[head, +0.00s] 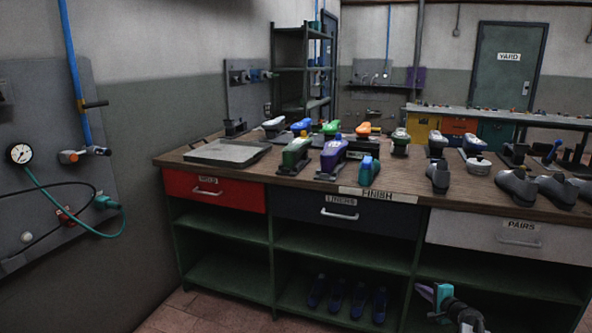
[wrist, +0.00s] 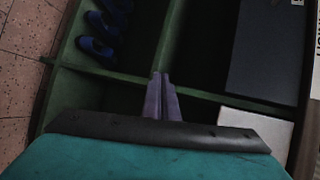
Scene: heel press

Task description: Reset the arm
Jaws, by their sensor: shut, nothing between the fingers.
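My gripper (head: 427,292) shows at the bottom right of the head view, in front of the lower shelves of the workbench (head: 270,255). In the wrist view its two purple fingers (wrist: 162,76) are together, with nothing between them. The gripper looks apart from the bench, though the exact gap is hard to tell.
The bench top carries shoe-shaped tools, several dark shoes (head: 515,187) and a flat grey plate (head: 228,152). Its red drawer (head: 215,192), dark drawer (head: 345,215) and white drawer (head: 495,238) look closed. A gauge panel (head: 55,150) with hoses is on the left wall.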

